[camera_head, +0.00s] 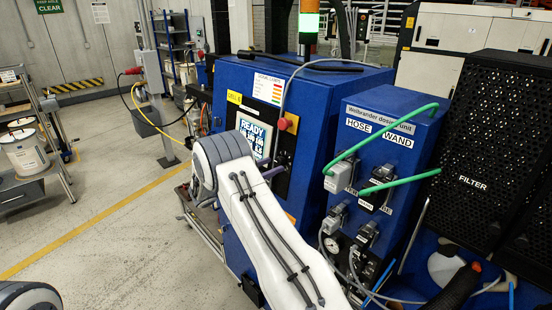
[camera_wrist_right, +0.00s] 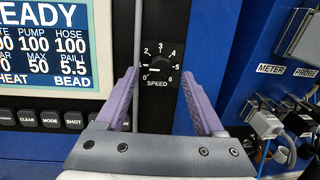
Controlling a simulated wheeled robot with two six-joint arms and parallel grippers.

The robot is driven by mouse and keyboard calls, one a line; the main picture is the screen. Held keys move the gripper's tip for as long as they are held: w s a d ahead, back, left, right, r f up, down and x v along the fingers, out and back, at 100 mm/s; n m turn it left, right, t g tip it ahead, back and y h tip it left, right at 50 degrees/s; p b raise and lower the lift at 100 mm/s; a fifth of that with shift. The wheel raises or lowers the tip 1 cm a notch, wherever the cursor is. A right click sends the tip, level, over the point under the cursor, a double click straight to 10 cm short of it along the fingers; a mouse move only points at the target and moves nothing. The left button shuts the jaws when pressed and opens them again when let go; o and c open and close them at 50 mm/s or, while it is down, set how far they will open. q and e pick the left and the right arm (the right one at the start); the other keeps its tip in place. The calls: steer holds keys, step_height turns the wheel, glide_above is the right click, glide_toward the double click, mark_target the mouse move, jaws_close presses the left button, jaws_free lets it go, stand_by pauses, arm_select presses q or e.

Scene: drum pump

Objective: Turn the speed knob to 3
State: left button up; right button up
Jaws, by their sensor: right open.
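The speed knob (camera_wrist_right: 157,69) is a small black knob on a black dial plate marked 0 to 6 in the right wrist view. Its white pointer line faces left, between 0 and 1. My right gripper (camera_wrist_right: 160,76) has purple fingers spread wide, one on each side of the dial, with nothing between them but the dial behind. In the head view, my right gripper (camera_head: 273,172) shows only as a bit of purple past the white forearm, by the blue cabinet (camera_head: 330,100). The knob cannot be made out there. My left gripper is not seen.
A lit READY display (camera_wrist_right: 47,47) is left of the dial, with a row of buttons (camera_wrist_right: 50,118) below it. Grey connectors (camera_wrist_right: 268,124) stick out at the right. A red knob (camera_head: 285,124) and green hoses (camera_head: 400,183) show in the head view.

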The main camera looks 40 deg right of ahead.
steer(key=shift+d+p, duration=0.4)
steer(key=shift+d, duration=0.9)
jaws_close()
steer(key=shift+f+m+b, duration=0.15)
steer(key=shift+m+b, duration=0.15)
steer(key=shift+b, duration=0.35)
steer(key=m+b, duration=0.3)
steer(key=b, duration=0.1)
steer(key=m+g+b, duration=0.1)
steer(key=m+b, duration=0.2)
steer(key=b, duration=0.2)
steer(key=shift+w+f+g+y, duration=0.1)
steer(key=shift+f+g+y, duration=0.1)
steer(key=shift+g+y, duration=0.1)
steer(key=m+b, duration=0.3)
steer(key=b, duration=0.1)
steer(key=m+y+b, duration=0.1)
steer(key=m+b, duration=0.3)
steer(key=b, duration=0.1)
steer(key=shift+r+m+y, duration=0.2)
steer(key=shift+m+y, duration=0.1)
steer(key=m+b, duration=0.2)
steer(key=m, duration=0.1)
steer(key=m+y+b, duration=0.1)
steer(key=shift+r+b, duration=0.25)
steer(key=shift+b, duration=0.15)
steer(key=shift+m, duration=0.3)
